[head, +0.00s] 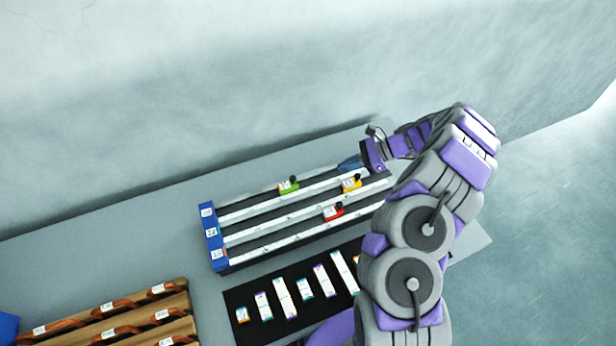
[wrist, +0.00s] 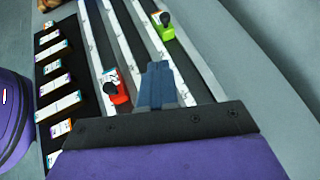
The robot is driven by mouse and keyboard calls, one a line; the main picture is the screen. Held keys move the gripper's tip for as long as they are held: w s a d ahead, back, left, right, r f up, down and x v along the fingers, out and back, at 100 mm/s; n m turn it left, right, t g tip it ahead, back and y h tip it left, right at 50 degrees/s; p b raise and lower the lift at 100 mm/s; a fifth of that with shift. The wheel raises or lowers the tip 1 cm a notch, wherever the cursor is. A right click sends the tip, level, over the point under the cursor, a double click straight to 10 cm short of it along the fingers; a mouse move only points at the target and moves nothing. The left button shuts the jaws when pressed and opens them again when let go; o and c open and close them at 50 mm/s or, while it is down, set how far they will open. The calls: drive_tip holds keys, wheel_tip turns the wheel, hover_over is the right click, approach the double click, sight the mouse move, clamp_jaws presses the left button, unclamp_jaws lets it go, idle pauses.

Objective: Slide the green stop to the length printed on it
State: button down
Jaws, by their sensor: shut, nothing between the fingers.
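The green stop (head: 288,187) has a white label and a black knob, and sits on the rear rail, left of my gripper. The print is too small to read. The green stop also shows near the top of the wrist view (wrist: 165,31). My gripper (head: 350,163), with blue fingers, is over the right part of the rear rail, apart from the green stop. In the wrist view, its fingers (wrist: 158,82) are together and empty. The slotted fixture with white rails (head: 258,234) has a blue end block (head: 210,226) at its left.
A yellow stop (head: 351,186) and a red stop (head: 333,214) sit on the other rails. A black mat (head: 240,296) with several labelled strips lies in front. A wooden rack (head: 150,308) stands at lower left. The wall rises behind the table.

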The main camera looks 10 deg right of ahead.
sight(295, 180)
drive_tip(key=shift+s+d+f+m+t+y, duration=0.15)
drive_tip(key=shift+s+f+m+t+y, duration=0.15)
drive_tip(key=shift+m+t, duration=0.25)
drive_tip(key=shift+s+a+f+m+t, duration=0.1)
drive_tip(key=shift+a+m+t, duration=0.15)
drive_tip(key=shift+m, duration=0.2)
drive_tip(key=b+x, duration=0.1)
drive_tip(key=x, duration=0.3)
drive_tip(key=b+x, duration=0.1)
drive_tip(key=x, duration=0.3)
drive_tip(key=b+x, duration=0.1)
drive_tip(key=x, duration=0.3)
drive_tip(key=shift+a+r, duration=0.3)
drive_tip(key=shift+a, duration=0.1)
drive_tip(key=shift+w+a, duration=0.3)
drive_tip(key=shift+a, duration=0.15)
drive_tip(key=shift+a, duration=0.3)
drive_tip(key=shift+s+a, duration=0.1)
drive_tip(key=shift+a, duration=0.05)
